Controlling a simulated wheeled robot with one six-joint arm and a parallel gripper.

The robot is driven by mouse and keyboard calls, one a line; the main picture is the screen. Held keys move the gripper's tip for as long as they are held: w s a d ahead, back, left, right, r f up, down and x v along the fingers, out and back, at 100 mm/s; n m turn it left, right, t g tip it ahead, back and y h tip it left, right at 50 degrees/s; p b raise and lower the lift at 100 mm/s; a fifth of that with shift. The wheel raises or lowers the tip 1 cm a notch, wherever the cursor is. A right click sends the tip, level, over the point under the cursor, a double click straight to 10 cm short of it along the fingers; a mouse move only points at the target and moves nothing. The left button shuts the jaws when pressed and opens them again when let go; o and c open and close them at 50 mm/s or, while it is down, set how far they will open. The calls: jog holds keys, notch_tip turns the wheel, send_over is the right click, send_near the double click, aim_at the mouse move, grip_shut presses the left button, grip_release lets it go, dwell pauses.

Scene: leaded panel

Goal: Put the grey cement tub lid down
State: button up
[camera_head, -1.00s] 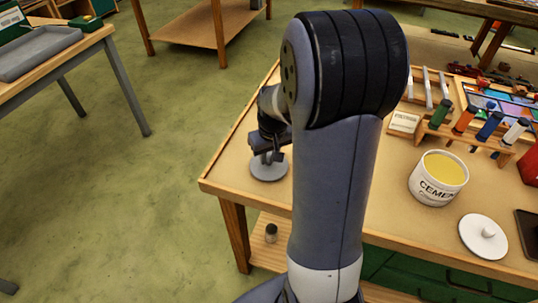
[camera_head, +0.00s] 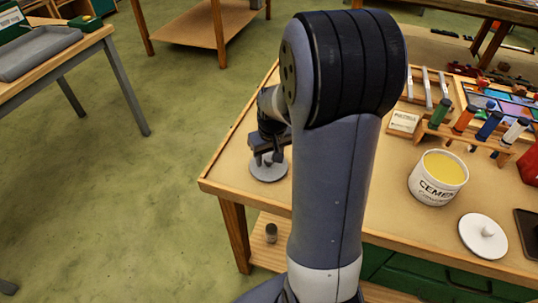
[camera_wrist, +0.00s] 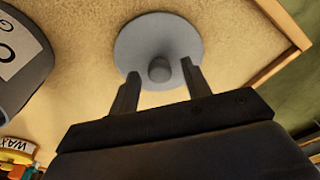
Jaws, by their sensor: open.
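The grey lid (camera_head: 268,169) lies on the left end of the workbench, a round disc with a knob in its middle. In the wrist view the lid (camera_wrist: 133,45) lies flat on the tan bench top with its knob up. My gripper (camera_wrist: 157,72) is open, with one finger on each side of the knob and a gap to it on both sides. In the head view my gripper (camera_head: 268,160) is just above the lid and covers part of it.
The white cement tub (camera_head: 437,184) with yellow contents stands open at the right. A white lid (camera_head: 483,236) lies near it. A rack of coloured bottles (camera_head: 465,133) is behind. In the wrist view a grey lettered tub (camera_wrist: 22,62) is at the left; the bench edge (camera_wrist: 285,22) is at upper right.

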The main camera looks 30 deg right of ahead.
aim_at(268, 157)
notch_tip(268, 157, up, 12)
jog(key=s, duration=0.1)
jog(key=shift+s, duration=0.4)
jog(key=shift+f, duration=0.1)
jog(key=f, duration=0.4)
jog(key=w+f, duration=0.1)
jog(key=f, duration=0.3)
jog(key=w+f, duration=0.1)
jog(key=f, duration=0.3)
jog(key=shift+f+b, duration=0.15)
jog(key=shift+b, duration=0.2)
notch_tip(268, 157, up, 3)
jog(key=shift+s+f, duration=0.1)
jog(key=shift+f, duration=0.05)
jog(key=shift+r, duration=0.4)
